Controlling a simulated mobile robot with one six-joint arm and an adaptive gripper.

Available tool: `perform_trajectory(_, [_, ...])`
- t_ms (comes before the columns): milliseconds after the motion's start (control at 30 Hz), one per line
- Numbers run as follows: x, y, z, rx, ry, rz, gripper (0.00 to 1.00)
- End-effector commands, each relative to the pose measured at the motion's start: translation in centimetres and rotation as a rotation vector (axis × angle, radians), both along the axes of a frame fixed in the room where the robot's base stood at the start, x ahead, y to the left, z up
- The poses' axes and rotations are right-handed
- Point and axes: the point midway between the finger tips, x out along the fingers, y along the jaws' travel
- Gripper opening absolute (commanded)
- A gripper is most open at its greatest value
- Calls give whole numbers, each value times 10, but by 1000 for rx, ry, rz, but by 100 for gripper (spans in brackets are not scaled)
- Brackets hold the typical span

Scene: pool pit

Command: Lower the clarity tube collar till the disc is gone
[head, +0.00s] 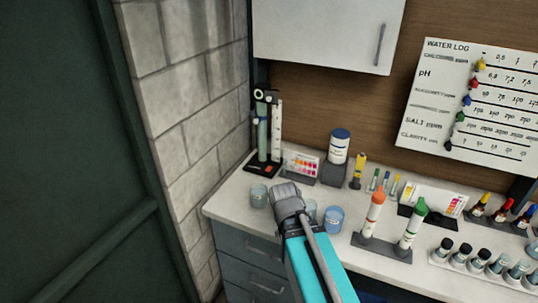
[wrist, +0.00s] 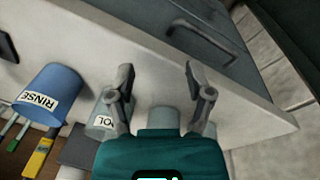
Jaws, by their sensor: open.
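The clarity tube (head: 262,135) stands upright on a black base at the back left corner of the counter, beside a white marked scale (head: 276,130). A black fitting with a pale round face (head: 262,95) is at its top; I cannot tell whether this is the collar. The disc cannot be made out. My gripper (head: 287,192) is in front of the tube, low and to its right, apart from it. In the wrist view my gripper (wrist: 160,75) has its two fingers spread with nothing between them, above the pale counter. The tube is not seen there.
A blue RINSE cup (wrist: 52,92) and a paler labelled cup (wrist: 103,120) stand close to my gripper. A clear cup (head: 258,195) sits left of it. Colour cards, bottles and a two-tube rack (head: 382,246) fill the counter to the right. A wall cabinet (head: 325,35) hangs above.

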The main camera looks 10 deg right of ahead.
Motion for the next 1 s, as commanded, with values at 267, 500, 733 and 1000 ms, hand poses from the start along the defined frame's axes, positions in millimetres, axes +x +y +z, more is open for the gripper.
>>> perform_trajectory(267, [-15, 8, -2, 115, 53, 88, 67])
perform_trajectory(500, [-15, 9, -2, 118, 53, 92, 67])
perform_trajectory(733, [-15, 9, -2, 117, 53, 91, 57])
perform_trajectory(1000, [-14, 9, -2, 116, 52, 90, 57])
